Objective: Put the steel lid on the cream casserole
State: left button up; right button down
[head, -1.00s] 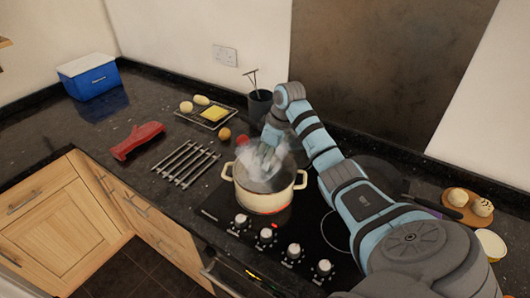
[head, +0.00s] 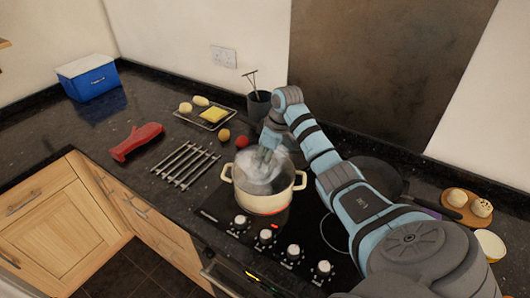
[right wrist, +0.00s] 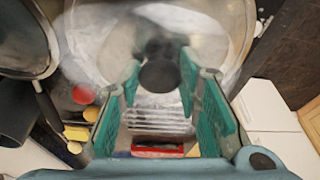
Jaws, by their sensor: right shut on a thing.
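The cream casserole (head: 262,200) stands upright on the hob, with a handle at each side. The steel lid (head: 258,178) shows as a hazy grey dome over its mouth, blurred by steam. I cannot tell whether it rests on the rim or hovers just above it. My right gripper (head: 266,156) comes down from above and is shut on the lid's dark knob. In the right wrist view the knob (right wrist: 160,75) lies between the green fingers of the gripper (right wrist: 160,98), with the shiny lid (right wrist: 100,45) around it. My left gripper is not in view.
A steel trivet (head: 185,164) and a red oven mitt (head: 137,142) lie left of the hob. Behind are a tray (head: 207,122) with yellow food, a dark utensil pot (head: 258,105) and a blue box (head: 91,80). A dark pan (head: 375,174) stands right, behind my arm.

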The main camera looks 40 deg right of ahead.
jog(key=shift+f, duration=0.1)
dwell(0.3)
jog(key=c, duration=0.6)
grip_release()
jog(key=shift+r, duration=3.5)
